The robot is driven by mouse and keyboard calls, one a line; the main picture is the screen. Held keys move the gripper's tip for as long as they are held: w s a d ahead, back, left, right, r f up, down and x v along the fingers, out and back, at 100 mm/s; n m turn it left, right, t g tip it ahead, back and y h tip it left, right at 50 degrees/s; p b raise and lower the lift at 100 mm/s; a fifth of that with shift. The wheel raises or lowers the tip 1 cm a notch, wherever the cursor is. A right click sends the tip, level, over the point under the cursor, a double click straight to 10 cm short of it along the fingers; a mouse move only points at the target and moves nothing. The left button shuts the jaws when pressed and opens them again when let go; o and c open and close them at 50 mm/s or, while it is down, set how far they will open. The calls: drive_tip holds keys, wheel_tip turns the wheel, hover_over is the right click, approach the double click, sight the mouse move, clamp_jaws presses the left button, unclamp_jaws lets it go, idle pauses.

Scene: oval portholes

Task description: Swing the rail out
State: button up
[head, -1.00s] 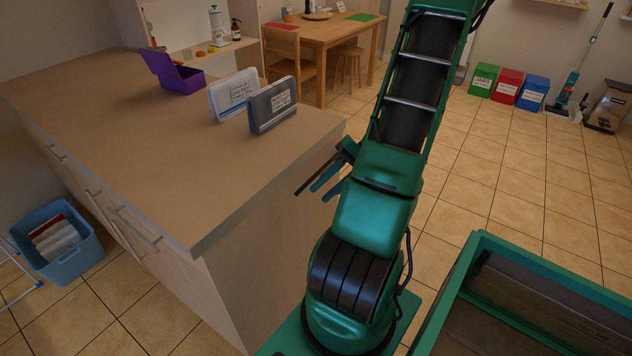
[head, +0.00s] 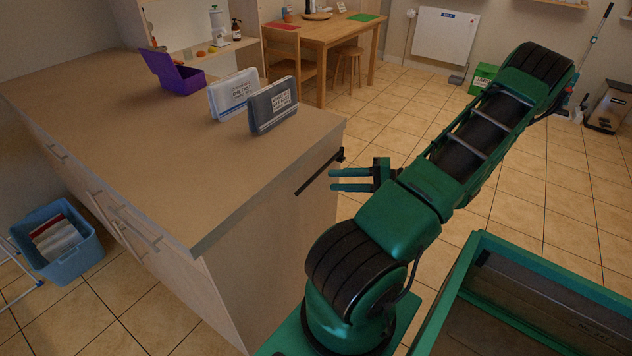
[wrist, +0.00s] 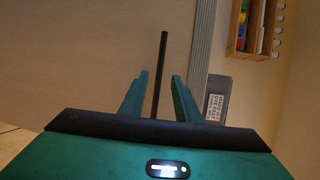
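The rail (head: 318,173) is a thin dark bar at the end side of the counter, just below its top. It runs from a dark mount near the far corner toward the near left. My gripper (head: 332,180) is just right of the rail, with its two teal fingers pointing left toward the counter's end side. The fingers are apart and nothing is clamped. In the wrist view the rail (wrist: 161,75) appears between the open fingers (wrist: 159,76) and reaches past their tips. I cannot tell whether it touches either finger.
The counter (head: 150,140) carries a purple box (head: 180,78) and two upright cases, one pale (head: 234,92) and one dark grey (head: 273,106). A blue crate (head: 62,250) stands on the floor at left.

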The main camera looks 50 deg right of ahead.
sight(313, 180)
drive_tip(key=x, duration=0.6)
drive_tip(key=shift+w+a, duration=0.2)
clamp_jaws()
